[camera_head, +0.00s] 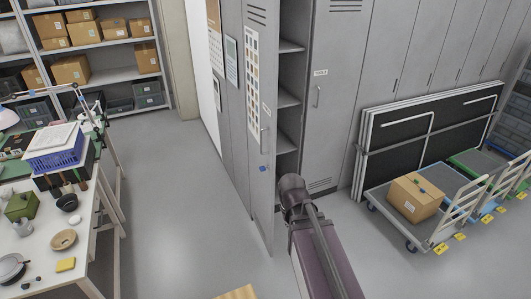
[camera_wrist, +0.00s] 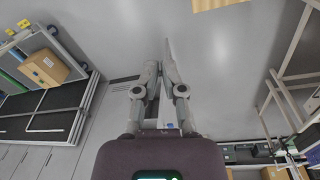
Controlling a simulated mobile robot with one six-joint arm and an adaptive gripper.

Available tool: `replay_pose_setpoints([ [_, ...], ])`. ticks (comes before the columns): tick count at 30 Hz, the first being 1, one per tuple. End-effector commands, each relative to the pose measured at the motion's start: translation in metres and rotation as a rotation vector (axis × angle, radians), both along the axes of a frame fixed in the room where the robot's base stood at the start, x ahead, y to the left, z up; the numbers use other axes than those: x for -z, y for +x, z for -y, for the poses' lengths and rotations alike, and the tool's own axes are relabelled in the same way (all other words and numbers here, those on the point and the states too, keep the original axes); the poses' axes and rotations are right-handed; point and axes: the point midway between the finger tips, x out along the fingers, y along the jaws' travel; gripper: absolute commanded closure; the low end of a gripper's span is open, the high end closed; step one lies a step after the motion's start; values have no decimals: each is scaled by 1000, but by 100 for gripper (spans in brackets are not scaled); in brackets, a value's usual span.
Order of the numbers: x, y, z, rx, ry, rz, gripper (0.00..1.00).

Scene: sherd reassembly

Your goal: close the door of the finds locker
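The finds locker (camera_head: 288,75) stands at the centre of the head view, with shelves showing inside. Its tall grey door (camera_head: 256,100) stands open toward me, with a chart, a handle and a small blue mark on its outer face. My gripper (camera_head: 284,195) is low at the door's inner side, just right of its free edge; its fingertips are hidden there. In the wrist view my gripper's fingers (camera_wrist: 159,62) lean together, close to a thin pale upright strip that looks like the door's edge. I cannot tell whether they touch or hold it.
A trolley (camera_head: 410,235) with a cardboard box (camera_head: 414,197) stands at the right, before leaning dark panels (camera_head: 410,140). A cluttered worktable (camera_head: 95,215) is at the left. Box shelves (camera_head: 120,76) stand behind. Floor (camera_head: 185,200) left of the door is clear.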

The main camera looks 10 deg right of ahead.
Motion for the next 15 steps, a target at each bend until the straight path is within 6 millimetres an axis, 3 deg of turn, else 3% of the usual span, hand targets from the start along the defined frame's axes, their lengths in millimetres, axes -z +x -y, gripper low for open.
replay_pose_setpoints([
  [1, 12, 15, 3, -6, -31, 17, 100],
  [6, 35, 63, 17, -39, -176, 91, 100],
  [15, 61, 160, 34, -144, -474, 254, 100],
])
